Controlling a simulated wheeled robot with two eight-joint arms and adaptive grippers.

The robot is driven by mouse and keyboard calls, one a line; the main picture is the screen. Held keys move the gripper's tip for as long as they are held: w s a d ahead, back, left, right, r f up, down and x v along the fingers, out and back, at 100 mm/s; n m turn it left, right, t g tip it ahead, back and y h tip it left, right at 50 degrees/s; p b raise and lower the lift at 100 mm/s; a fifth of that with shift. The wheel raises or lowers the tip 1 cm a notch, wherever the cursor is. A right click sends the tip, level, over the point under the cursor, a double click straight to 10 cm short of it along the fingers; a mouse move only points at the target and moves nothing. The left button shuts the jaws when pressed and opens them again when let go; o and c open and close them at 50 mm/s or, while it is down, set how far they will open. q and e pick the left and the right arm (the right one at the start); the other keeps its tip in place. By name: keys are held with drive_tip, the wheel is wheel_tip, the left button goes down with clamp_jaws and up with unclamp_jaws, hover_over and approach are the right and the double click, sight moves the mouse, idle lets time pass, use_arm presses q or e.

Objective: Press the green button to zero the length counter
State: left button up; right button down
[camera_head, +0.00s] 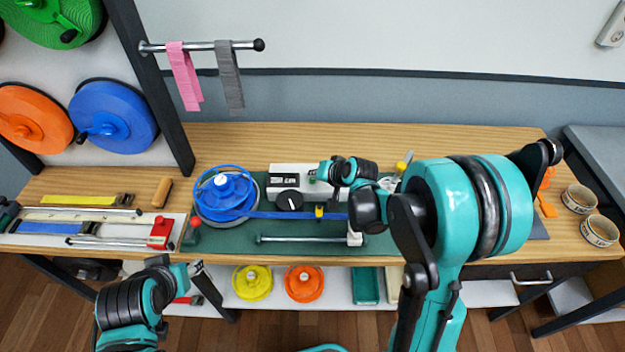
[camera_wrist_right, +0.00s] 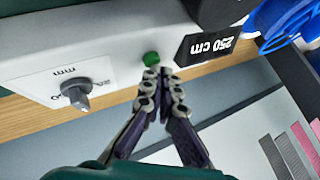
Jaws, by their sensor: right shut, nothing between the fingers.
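The white counter box (camera_head: 283,170) stands at the back of the green mat on the table. In the right wrist view its display (camera_wrist_right: 209,46) reads 250 cm, upside down, and the green button (camera_wrist_right: 151,58) sits beside it. My right gripper (camera_wrist_right: 158,74) is shut and empty, its fingertips right at the button and overlapping its edge in the picture. I cannot tell whether they touch or press it. In the head view the right gripper (camera_head: 318,173) reaches the box's right part and mostly hides the button. My left gripper (camera_head: 190,270) is low, before the table's front edge; its jaws are unclear.
A blue strap reel (camera_head: 222,192) stands left of the box, its strap running right across the mat. A black knob (camera_head: 289,201) is in front of the box. Pink (camera_head: 184,76) and grey (camera_head: 229,78) straps hang from a rail above. Tools lie at the left.

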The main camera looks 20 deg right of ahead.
sight(314, 184)
drive_tip(key=shift+f+b, duration=0.35)
drive_tip(key=shift+f, duration=0.05)
drive_tip(key=shift+r, duration=0.1)
idle(0.4)
drive_tip(key=shift+r+p, duration=0.7)
drive_tip(key=shift+r, duration=0.2)
wheel_tip(314, 184, up, 5)
drive_tip(key=p, duration=0.4)
drive_tip(key=shift+s, duration=0.1)
idle(0.5)
